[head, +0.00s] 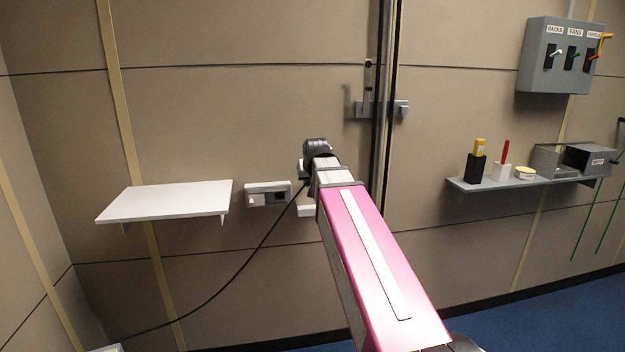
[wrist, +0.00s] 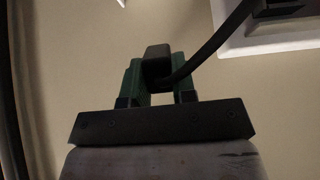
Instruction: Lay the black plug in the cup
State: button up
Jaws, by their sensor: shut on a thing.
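The black plug (wrist: 157,62) sits between the two green fingers of my gripper (wrist: 158,78) in the wrist view, and the fingers are shut on it. A black cable (wrist: 212,44) runs from the plug to the upper right. In the head view my gripper (head: 306,172) is in front of the wall, right of the wall socket box (head: 266,195); the plug cannot be made out there. A small white piece (head: 306,211) shows just below my gripper, partly behind my arm. I cannot tell whether it is the cup.
A bare white shelf (head: 168,202) is on the wall at left. The cable hangs to the lower left. A vertical dark rail (head: 384,120) stands right of my gripper. A grey shelf (head: 525,185) at right holds several small things. A grey switch box (head: 560,56) hangs above.

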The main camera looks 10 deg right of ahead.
dwell(0.3)
jog(key=shift+a+f, duration=0.1)
jog(key=shift+f, duration=3.6)
jog(key=o, duration=1)
jog(key=v, duration=1.1)
jog(key=shift+f, duration=0.25)
